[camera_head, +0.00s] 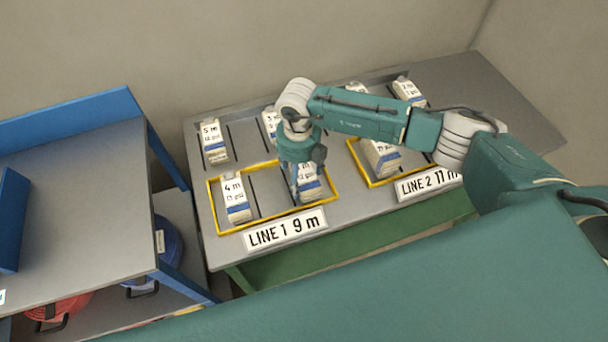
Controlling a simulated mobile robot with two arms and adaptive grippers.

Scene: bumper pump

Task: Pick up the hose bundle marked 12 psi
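Several white bundles with blue bands and printed labels lie on the grey table (350,192). The back left bundle (214,143) reads 5 m, with a second line that looks like 12 psi, though it is small. Another bundle (235,200) reads 4 m and lies at the left inside the yellow LINE 1 frame (214,204). My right gripper (300,184) points down at a bundle (311,186) at the right of that frame and partly covers it. Its fingers are too small and overlapped to show whether they grip it. My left gripper is out of view.
A second yellow frame (371,183) at the LINE 2 sign (428,184) holds a bundle (382,158). More bundles at the back are partly behind my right arm. A blue shelf unit (75,165) at left holds red (58,308) and blue (168,242) items below.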

